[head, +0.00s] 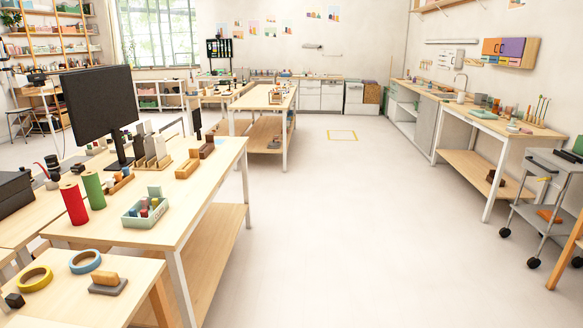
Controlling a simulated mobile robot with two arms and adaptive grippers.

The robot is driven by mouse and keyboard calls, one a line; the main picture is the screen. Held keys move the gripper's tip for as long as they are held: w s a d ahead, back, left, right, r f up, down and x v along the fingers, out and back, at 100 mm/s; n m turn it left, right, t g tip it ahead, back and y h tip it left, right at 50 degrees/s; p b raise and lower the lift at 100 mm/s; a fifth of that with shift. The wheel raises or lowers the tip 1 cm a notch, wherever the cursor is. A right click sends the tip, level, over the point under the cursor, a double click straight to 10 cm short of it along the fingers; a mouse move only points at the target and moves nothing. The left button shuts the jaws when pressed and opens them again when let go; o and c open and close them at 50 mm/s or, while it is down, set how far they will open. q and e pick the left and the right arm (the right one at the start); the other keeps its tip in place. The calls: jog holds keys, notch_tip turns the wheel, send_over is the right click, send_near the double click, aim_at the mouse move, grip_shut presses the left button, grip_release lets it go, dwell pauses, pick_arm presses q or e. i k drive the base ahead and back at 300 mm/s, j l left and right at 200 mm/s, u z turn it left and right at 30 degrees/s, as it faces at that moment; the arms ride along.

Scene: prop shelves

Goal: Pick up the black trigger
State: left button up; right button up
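I cannot make out a black trigger for certain in the head view. A small black block-like object (14,300) lies at the left edge of the nearest table, beside a yellow tape roll (35,278); I cannot tell what it is. Other small dark items on the left tables are too small to identify. Neither of my grippers is in view.
The nearest table (75,305) also bears a blue tape roll (85,261). Behind it, a long table (185,210) holds a black monitor (98,103), red and green rolls and a tray (146,212). A grey cart (545,190) stands right. The middle floor (340,210) is clear.

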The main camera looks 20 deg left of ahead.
aim_at(78, 169)
jog(key=i+j+u, duration=0.15)
jog(key=i+u, duration=0.65)
jog(key=i, duration=0.2)
jog(key=i+l+u, duration=0.15)
jog(key=i+u, duration=0.2)
jog(key=i+l+u, duration=0.4)
jog(key=i, duration=0.2)
jog(key=i+u, duration=0.45)
jog(key=i+l+u, duration=0.2)
jog(key=i+u, duration=0.25)
jog(key=k, duration=0.1)
